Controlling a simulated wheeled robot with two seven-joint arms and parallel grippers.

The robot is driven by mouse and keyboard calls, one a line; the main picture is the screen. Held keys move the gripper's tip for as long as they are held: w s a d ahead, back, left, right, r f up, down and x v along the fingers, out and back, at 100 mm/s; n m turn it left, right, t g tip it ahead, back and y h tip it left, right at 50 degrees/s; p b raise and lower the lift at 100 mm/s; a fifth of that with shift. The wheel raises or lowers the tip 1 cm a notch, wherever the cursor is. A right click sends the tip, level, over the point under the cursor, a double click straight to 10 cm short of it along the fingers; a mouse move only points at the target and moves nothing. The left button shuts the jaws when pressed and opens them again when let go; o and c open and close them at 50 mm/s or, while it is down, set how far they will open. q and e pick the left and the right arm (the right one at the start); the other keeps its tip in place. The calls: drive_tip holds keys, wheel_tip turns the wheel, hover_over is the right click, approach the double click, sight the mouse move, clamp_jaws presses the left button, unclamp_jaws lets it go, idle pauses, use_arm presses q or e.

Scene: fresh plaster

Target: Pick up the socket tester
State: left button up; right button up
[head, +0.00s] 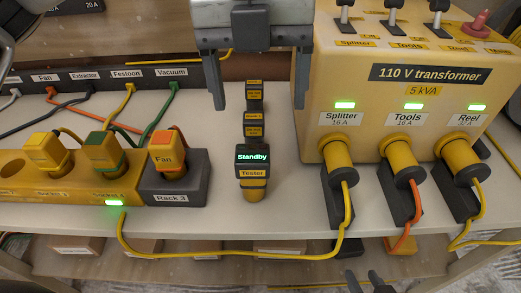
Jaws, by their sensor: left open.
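The socket tester (252,171) stands on the pale bench in the middle of the head view. It has a dark body, a lit "Standby" screen, a yellow "Tester" label and a yellow lower end. My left gripper (260,104) reaches in from the top, open. Its two fingers are well apart, on either side of small dark blocks behind the tester. It does not hold the tester. My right gripper (364,281) shows only its fingertips at the bottom edge, apart with nothing seen between them.
Two small dark, yellow-labelled blocks (254,126) stand behind the tester. The yellow 110 V transformer (330,80) with plugged cables is close on the right. The yellow socket strip (75,185) and dark Rack 3 block (185,190) are on the left. A yellow cable (220,255) hangs along the front edge.

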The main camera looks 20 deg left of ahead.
use_arm(q)
drive_tip(key=w+a, duration=0.1)
approach(252, 153)
drive_tip(key=shift+n+t+y, duration=0.3)
drive_tip(key=shift+y, duration=0.1)
drive_tip(key=f, duration=0.3)
drive_tip(key=s+f, duration=0.1)
drive_tip(key=f, duration=0.1)
drive_tip(key=shift+d+f+p, duration=0.3)
drive_tip(key=shift+d+f, duration=0.05)
drive_tip(key=shift+w+f+p, duration=0.1)
drive_tip(key=shift+f+p, duration=0.2)
drive_tip(key=shift+f, duration=1.15)
drive_tip(key=shift+w+f+p, duration=0.15)
drive_tip(key=shift+f+p, duration=0.1)
drive_tip(key=shift+f, duration=1.2)
drive_tip(key=c, duration=1.2)
